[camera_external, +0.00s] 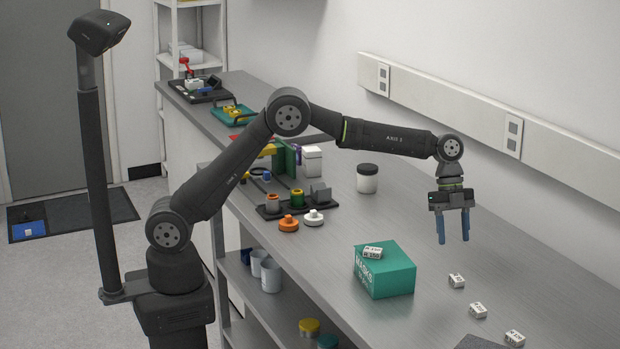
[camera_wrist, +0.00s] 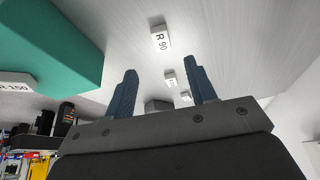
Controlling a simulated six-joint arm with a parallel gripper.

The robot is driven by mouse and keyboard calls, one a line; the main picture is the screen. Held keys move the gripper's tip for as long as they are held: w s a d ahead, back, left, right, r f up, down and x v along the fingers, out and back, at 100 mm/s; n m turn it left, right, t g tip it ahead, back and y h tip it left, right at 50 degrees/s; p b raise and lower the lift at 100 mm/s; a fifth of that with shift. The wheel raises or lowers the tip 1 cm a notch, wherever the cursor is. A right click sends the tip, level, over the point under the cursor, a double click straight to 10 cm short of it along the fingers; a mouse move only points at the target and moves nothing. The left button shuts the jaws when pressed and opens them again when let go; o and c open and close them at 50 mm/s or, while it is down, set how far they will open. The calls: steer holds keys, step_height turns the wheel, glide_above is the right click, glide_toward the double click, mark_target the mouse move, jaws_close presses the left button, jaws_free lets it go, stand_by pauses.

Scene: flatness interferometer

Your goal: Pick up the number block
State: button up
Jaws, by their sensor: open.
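Several white number blocks are in view. One, marked R 150, lies on top of a teal box (camera_external: 390,278); this block (camera_external: 373,252) also shows at the left edge of the wrist view (camera_wrist: 14,84). Three more blocks lie on the bench: one nearest the box (camera_external: 456,281), one in the middle (camera_external: 478,310) and one nearest the front (camera_external: 515,338). In the wrist view, a block marked R 90 (camera_wrist: 160,40) shows beyond the fingertips, with two smaller-looking blocks below it. My gripper (camera_external: 454,240) is open and empty above the bench, its blue fingers pointing down.
A dark-lidded white jar (camera_external: 367,180) stands behind. A black tray (camera_external: 270,210) with coloured parts, an orange knob (camera_external: 289,223) and a white knob (camera_external: 313,217) are at the left. A wall rail (camera_external: 440,101) runs along the back.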

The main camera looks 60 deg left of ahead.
mark_target(457, 277)
steer(key=x, duration=1)
steer(key=shift+w+d+r, duration=0.1)
steer(key=c, duration=1.1)
steer(key=shift+o, duration=0.2)
steer(key=shift+r, duration=0.1)
